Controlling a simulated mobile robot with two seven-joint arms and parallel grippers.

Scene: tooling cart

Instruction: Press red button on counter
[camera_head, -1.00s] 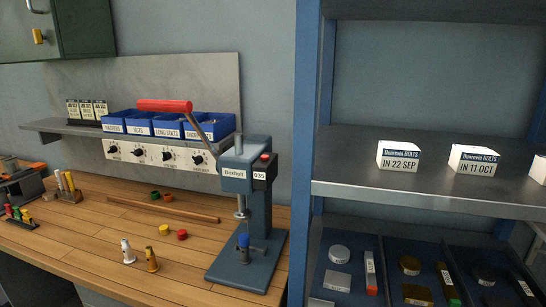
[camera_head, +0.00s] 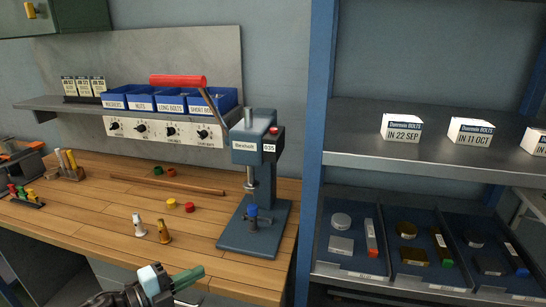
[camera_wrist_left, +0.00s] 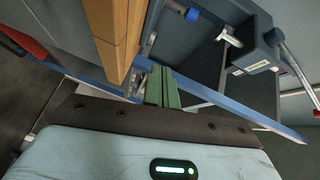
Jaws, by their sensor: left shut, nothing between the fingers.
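My left gripper (camera_head: 188,277) has come in at the bottom of the head view. Its green fingers are shut and empty, in front of the counter's front edge and well below and left of the button. The fingers also show in the left wrist view (camera_wrist_left: 161,87), where the press (camera_wrist_left: 255,52) is at upper right. I cannot make out the button there. My right gripper is not in view.
The press's red-handled lever (camera_head: 178,81) sticks out up and to the left. A white peg (camera_head: 139,225) and a brass peg (camera_head: 164,232) stand left of its base. A shelf (camera_head: 440,151) with a blue post (camera_head: 317,130) stands to the right.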

